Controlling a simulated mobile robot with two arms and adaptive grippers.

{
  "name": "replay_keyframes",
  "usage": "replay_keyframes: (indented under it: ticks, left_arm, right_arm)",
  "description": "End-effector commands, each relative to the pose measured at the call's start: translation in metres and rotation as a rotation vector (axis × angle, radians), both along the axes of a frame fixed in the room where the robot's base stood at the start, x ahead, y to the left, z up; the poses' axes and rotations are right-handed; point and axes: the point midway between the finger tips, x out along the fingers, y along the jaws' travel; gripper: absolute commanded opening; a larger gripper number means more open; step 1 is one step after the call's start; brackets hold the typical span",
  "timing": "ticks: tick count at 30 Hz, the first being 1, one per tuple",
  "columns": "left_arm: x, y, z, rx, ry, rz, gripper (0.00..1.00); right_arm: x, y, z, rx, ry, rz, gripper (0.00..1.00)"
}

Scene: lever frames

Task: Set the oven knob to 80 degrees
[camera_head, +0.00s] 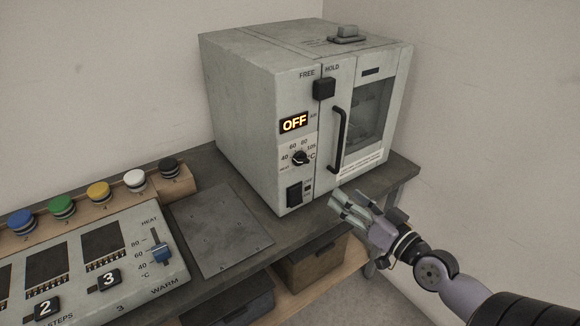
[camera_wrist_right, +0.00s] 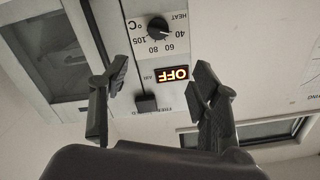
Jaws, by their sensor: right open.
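The oven (camera_head: 245,120) is a pale grey box on the bench. Its black round knob (camera_head: 300,158) sits on a white dial plate marked 40, 60, 80 and 105, below a lit display (camera_head: 294,123) reading OFF. The knob also shows upside down in the right wrist view (camera_wrist_right: 158,28). Its pointer seems to face the 40 side, but is too small to read exactly. My right gripper (camera_head: 340,206) is open and empty, below and right of the knob, apart from the oven front. In the wrist view the knob lies beyond the open fingers (camera_wrist_right: 158,90). My left gripper is out of view.
A black FREE/HOLD block (camera_head: 324,88), a door handle (camera_head: 339,140) and a black switch (camera_head: 294,195) surround the dial. A panel with a blue HEAT slider (camera_head: 160,250) and several coloured buttons stand left. A bare plate (camera_head: 222,230) lies on the bench.

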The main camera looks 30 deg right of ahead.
Motion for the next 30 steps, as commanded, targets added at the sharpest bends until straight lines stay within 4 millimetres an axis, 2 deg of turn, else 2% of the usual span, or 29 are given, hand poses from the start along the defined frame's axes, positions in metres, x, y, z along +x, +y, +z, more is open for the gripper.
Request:
replay_keyframes:
  ticks: [8,18,30]
  left_arm:
    - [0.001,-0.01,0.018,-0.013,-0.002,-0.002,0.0]
    - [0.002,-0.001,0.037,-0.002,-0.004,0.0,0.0]
    - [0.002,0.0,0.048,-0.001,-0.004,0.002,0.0]
  right_arm:
    - [0.031,0.002,0.005,0.002,-0.003,-0.002,0.57]
    - [0.089,0.007,0.004,0.002,-0.001,-0.002,0.57]
    - [0.156,0.012,0.0,0.002,0.001,-0.002,0.57]
